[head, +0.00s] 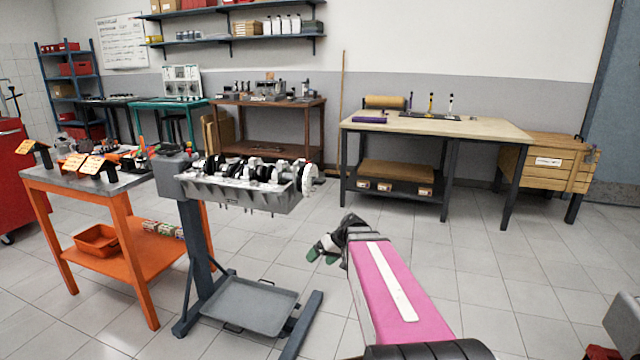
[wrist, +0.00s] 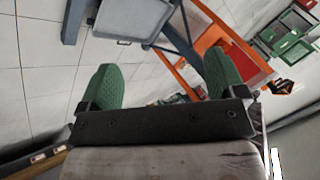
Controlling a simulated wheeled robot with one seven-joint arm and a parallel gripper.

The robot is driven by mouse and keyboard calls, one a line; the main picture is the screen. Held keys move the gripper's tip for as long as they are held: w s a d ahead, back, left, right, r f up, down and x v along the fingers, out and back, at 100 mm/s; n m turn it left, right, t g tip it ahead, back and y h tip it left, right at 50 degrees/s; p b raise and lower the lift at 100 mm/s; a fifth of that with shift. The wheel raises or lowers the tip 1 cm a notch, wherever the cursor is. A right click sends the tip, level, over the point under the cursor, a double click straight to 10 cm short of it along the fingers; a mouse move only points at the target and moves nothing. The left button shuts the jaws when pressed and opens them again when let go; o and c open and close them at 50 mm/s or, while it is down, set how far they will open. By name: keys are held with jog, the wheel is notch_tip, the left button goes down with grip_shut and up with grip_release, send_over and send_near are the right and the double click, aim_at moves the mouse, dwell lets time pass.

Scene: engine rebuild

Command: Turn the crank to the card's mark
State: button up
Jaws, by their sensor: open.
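The crank (head: 252,174) is a long row of dark and silvery lobes with a white round end at its right. It lies along the grey engine stand (head: 240,195) in the head view. Several orange cards (head: 92,163) stand on dark holders on the orange bench to the left; their marks are too small to read. My gripper (head: 322,250) is in front of the stand, right of and lower than the crank, apart from it. In the wrist view my gripper (wrist: 165,85) shows two green fingers spread wide with nothing between them.
The orange bench (head: 130,175) adjoins the stand on its left. A grey drip tray (head: 250,305) sits low at the stand's foot.

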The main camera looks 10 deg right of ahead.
jog(key=w+d+r+n+t+y, duration=0.3)
jog(key=w+d+r+y, duration=0.2)
jog(key=w+r, duration=0.45)
jog(key=n+t+y, duration=0.3)
jog(key=t, duration=0.1)
send_near(324, 182)
jog(key=x, duration=1.1)
jog(key=shift+w+a+f, duration=0.1)
jog(key=shift+w+a, duration=0.05)
jog(key=shift+w, duration=0.05)
jog(key=c, duration=0.9)
